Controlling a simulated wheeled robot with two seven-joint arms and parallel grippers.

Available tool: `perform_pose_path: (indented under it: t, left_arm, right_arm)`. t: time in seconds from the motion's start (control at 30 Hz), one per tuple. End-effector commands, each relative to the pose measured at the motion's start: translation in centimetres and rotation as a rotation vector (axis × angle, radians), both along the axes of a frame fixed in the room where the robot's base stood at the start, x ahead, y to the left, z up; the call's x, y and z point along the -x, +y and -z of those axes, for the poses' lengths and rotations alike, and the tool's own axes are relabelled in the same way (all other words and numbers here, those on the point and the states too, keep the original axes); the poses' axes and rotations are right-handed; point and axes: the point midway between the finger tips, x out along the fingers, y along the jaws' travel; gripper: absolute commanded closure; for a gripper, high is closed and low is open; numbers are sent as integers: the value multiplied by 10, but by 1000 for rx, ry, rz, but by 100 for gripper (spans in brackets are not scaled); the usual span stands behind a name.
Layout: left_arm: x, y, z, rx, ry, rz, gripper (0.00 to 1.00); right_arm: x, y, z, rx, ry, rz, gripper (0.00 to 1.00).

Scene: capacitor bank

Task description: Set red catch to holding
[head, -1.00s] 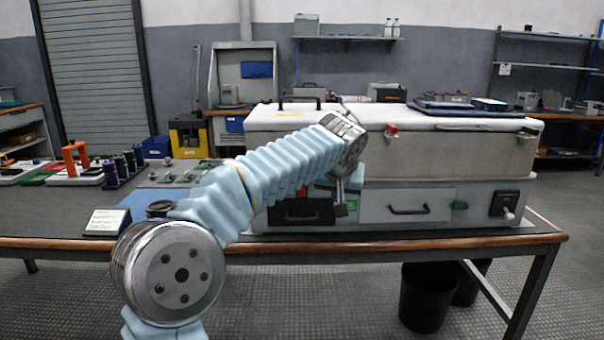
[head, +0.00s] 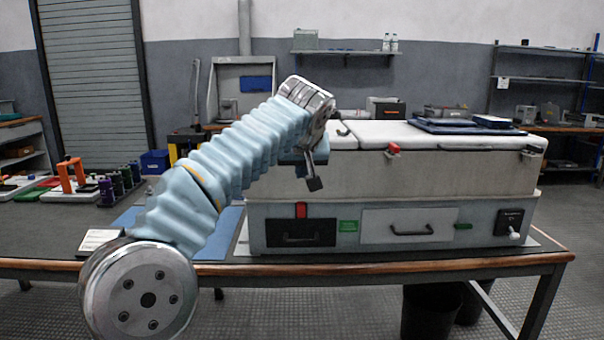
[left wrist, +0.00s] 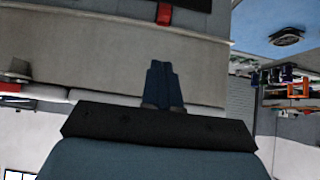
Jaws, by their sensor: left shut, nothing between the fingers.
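A red catch (head: 301,210) stands upright above the black drawer front at the left of the grey lower case. It also shows in the left wrist view (left wrist: 164,13), at the top beside the black front. A second red piece (head: 392,149) sits on the front edge of the upper case; in the left wrist view it is at the left (left wrist: 10,87). My left gripper (head: 314,184) is shut and empty, above the red catch in the head view and apart from it. Its closed fingers show in the left wrist view (left wrist: 162,84). My right gripper is not in view.
Green tabs (head: 348,226) flank the light drawer front with its handle (head: 411,230). A black switch panel with a white knob (head: 510,223) is at the right. The workbench edge (head: 400,268) runs in front. Colored parts (head: 72,178) stand at the left.

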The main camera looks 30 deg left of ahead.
Motion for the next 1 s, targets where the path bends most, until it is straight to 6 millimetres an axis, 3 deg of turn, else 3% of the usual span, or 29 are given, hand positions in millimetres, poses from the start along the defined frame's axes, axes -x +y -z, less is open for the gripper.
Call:
perform_pose_path:
  t: [0.33,0.5,1.0]
  left_arm:
    - [-44,28,53,0,4,-2,100]
    - [-43,27,79,-1,2,1,100]
    - [-42,26,90,-1,0,1,100]
  right_arm:
    - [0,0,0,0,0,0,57]
    - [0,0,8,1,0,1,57]
    - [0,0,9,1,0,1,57]
